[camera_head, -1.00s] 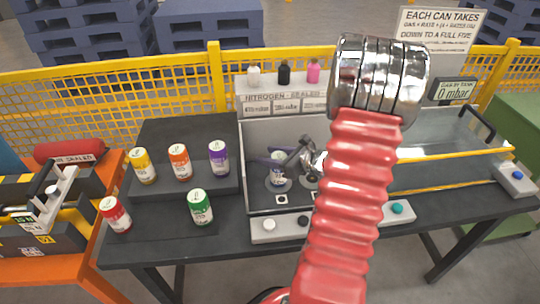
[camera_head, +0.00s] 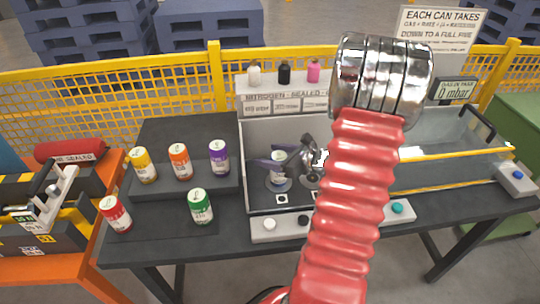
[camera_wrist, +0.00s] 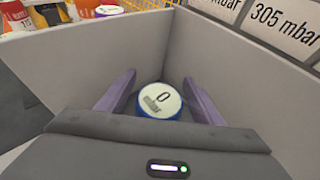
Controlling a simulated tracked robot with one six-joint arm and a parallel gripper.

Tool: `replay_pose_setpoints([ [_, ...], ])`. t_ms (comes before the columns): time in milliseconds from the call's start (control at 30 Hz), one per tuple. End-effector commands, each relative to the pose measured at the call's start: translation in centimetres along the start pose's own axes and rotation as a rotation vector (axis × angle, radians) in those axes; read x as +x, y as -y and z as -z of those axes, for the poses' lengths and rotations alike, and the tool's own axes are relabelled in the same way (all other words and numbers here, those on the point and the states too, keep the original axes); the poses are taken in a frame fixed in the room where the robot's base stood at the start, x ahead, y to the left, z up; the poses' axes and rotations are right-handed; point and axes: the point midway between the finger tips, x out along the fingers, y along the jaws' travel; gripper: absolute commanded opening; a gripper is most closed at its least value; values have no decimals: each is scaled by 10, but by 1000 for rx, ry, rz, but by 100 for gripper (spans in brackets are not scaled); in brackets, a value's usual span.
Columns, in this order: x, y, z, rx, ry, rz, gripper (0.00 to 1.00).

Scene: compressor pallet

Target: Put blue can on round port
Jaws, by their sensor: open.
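A second disc is partly hidden by my arm. My gripper (camera_head: 276,162) is open, with one purple finger on each side of the can. In the wrist view, the can (camera_wrist: 160,102) sits between the spread fingers of my gripper (camera_wrist: 160,82), with visible gaps to both.
Yellow (camera_head: 143,166), orange (camera_head: 180,162), purple (camera_head: 219,158), red (camera_head: 116,215) and green (camera_head: 200,207) cans stand left of the bay. Grey walls (camera_head: 246,160) surround the bay. A button strip (camera_head: 285,228) lies in front. My red arm hides the bay's right part.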

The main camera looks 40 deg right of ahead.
Motion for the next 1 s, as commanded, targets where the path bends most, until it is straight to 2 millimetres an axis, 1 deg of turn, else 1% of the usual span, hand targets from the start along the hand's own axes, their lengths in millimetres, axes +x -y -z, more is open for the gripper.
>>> replay_pose_setpoints([
  [167, -22, 2, 0, 1, 1, 5, 61],
  [500, -74, 1, 0, 0, 0, 5, 61],
  [700, -101, 1, 0, 1, 0, 4, 61],
  [833, -111, 0, 0, 1, 1, 1, 61],
  [1000, -116, 0, 0, 1, 0, 0, 61],
])
